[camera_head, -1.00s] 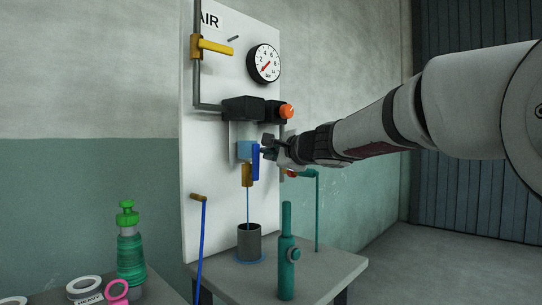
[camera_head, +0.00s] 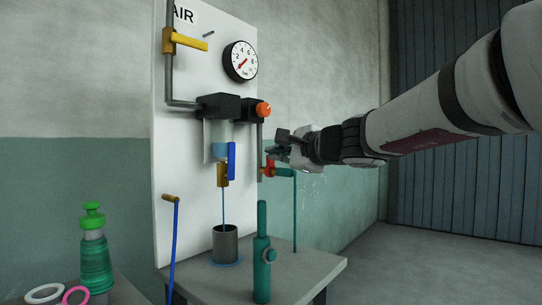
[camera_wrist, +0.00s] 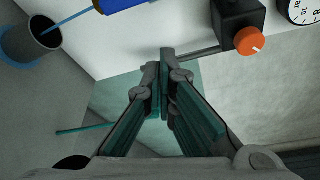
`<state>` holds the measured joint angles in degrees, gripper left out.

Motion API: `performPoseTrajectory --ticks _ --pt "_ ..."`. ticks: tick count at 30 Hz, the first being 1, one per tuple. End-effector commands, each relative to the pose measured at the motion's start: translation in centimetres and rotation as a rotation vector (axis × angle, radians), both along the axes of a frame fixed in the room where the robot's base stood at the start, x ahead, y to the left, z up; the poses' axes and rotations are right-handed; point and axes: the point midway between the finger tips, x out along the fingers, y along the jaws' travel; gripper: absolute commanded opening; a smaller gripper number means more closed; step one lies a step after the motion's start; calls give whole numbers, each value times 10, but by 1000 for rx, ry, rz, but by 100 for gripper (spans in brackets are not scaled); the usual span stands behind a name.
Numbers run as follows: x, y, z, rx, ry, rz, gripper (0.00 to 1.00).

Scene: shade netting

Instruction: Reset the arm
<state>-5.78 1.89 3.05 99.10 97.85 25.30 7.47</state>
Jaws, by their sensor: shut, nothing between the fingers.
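My arm reaches in from the right in the head view. My gripper (camera_head: 281,144) is at its end, beside the right edge of the white air panel, below the orange knob (camera_head: 263,109). In the wrist view my gripper (camera_wrist: 165,55) has its two fingers together with nothing between them. It appears apart from the panel fittings, though the exact gap is hard to tell.
The white panel (camera_head: 180,225) carries a gauge (camera_head: 240,61), a yellow lever (camera_head: 190,41) and a blue lever (camera_head: 231,161). A grey cup (camera_head: 225,243) and a green cylinder (camera_head: 262,255) stand on the grey table (camera_head: 310,265). A green bottle (camera_head: 95,262) is at left.

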Motion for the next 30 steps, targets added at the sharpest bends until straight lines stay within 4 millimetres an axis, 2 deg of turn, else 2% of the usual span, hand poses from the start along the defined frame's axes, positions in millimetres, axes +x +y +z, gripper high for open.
performPoseTrajectory --ticks 15,19,23,26,30 --pt "-3 -2 0 -2 0 1 0" --pt "-16 -3 -3 -60 -15 21 0" --pt "-56 -7 -18 -237 -48 86 0" --pt "-100 -15 -42 -431 -69 162 0" --pt "-162 -36 -86 -712 -77 271 0"
